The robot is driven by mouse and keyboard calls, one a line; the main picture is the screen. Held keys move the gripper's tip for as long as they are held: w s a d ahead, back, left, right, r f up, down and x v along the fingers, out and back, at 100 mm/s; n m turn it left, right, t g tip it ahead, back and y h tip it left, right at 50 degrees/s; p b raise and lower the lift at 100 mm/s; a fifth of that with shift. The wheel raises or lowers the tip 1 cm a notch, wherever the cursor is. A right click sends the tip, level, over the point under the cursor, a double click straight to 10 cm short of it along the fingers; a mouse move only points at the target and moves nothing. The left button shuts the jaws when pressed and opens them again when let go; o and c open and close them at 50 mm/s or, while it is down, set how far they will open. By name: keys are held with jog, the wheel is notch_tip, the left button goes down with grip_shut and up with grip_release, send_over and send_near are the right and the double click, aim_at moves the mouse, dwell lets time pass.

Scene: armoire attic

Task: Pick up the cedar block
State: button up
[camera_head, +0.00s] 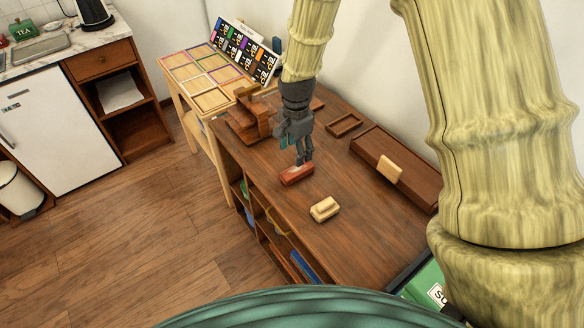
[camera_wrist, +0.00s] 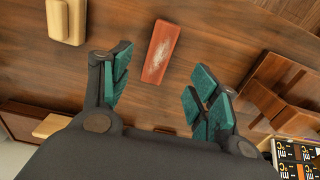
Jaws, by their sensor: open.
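A reddish-brown block with a pale smear on top, which looks like the cedar block (camera_head: 297,176), lies flat on the wooden worktop. It also shows in the wrist view (camera_wrist: 161,50), beyond and between my finger pads. My gripper (camera_head: 303,160) is open and points down just above the block. In the wrist view its teal pads (camera_wrist: 160,70) stand apart with nothing between them. From the head view I cannot tell whether the fingertips touch the block. A pale block with a raised top (camera_head: 324,209) lies nearby, also in the wrist view (camera_wrist: 67,20).
Another pale block (camera_head: 390,169) sits on a long brown box (camera_head: 415,181) at the worktop's right. A small shallow tray (camera_head: 344,124) and a stepped brown wooden piece (camera_head: 247,124) stand farther back. The worktop (camera_head: 352,246) is clear toward the front.

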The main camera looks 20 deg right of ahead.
aim_at(299, 169)
jog(key=shift+s+d+f, duration=0.55)
jog(key=shift+d+f, duration=0.25)
jog(key=shift+f, duration=0.05)
jog(key=shift+w+d+f, duration=0.1)
jog(key=shift+w+f, duration=0.2)
jog(key=shift+f, duration=0.25)
jog(key=shift+w+f, duration=0.3)
jog(key=shift+f, duration=0.25)
jog(key=shift+s+p, duration=0.15)
jog(key=shift+p, duration=0.15)
jog(key=shift+s+f, duration=0.15)
jog(key=f, duration=0.1)
jog(key=f+p, duration=0.1)
jog(key=shift+w+a+f, duration=0.25)
jog(key=shift+w+f, duration=0.1)
jog(key=shift+f, duration=0.05)
jog(key=shift+s+f, duration=0.1)
jog(key=shift+f, duration=0.55)
jog(key=shift+f+p, duration=0.3)
jog(key=shift+f, duration=0.1)
jog(key=shift+r, duration=0.1)
jog(key=c, duration=1.1)
